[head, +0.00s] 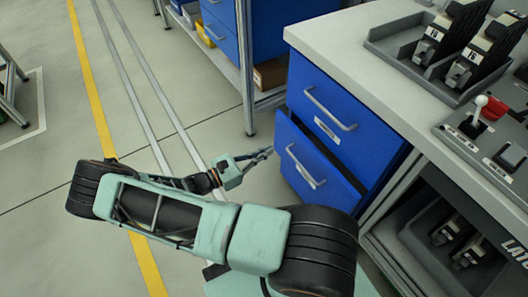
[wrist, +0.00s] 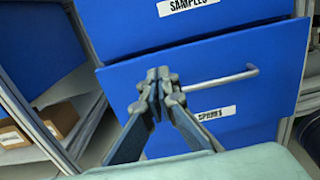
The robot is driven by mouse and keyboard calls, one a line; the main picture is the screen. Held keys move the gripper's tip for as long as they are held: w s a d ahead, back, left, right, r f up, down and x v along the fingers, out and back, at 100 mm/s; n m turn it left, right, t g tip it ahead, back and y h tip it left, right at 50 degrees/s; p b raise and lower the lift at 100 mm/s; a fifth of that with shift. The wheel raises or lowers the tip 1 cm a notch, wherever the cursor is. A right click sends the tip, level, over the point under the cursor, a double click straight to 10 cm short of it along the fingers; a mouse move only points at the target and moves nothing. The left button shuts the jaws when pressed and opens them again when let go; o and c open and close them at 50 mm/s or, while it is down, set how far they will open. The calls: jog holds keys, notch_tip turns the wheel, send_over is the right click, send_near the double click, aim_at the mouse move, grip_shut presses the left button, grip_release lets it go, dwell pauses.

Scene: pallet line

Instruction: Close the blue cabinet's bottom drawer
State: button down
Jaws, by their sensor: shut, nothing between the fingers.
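The blue cabinet (head: 372,160) stands under a pale worktop and has two drawers. Its bottom drawer (head: 333,186) is partly open, with its front standing out from the cabinet and a dark gap above it. The drawer has a silver bar handle and a white label; its front fills the middle of the wrist view (wrist: 265,105). The top drawer (head: 318,92), labelled SAMPLES in the wrist view, looks shut. My gripper (head: 268,152) is shut and empty, just left of the bottom drawer's front in the head view. In the wrist view its fingertips (wrist: 160,74) overlap the handle's left end; contact is unclear.
The worktop (head: 340,38) carries trays of black devices and a panel with a red-and-white lever (head: 487,106). Another blue drawer unit and shelf with a cardboard box (head: 270,74) stand behind. Open floor with a yellow line (head: 92,85) lies to the left.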

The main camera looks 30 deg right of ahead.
aim_at(298, 135)
jog(key=d, duration=0.3)
jog(key=d+b, duration=0.1)
jog(key=d, duration=0.5)
jog(key=shift+w+d+b, duration=0.1)
jog(key=shift+w+b, duration=0.2)
jog(key=shift+w, duration=0.05)
jog(key=shift+d, duration=0.4)
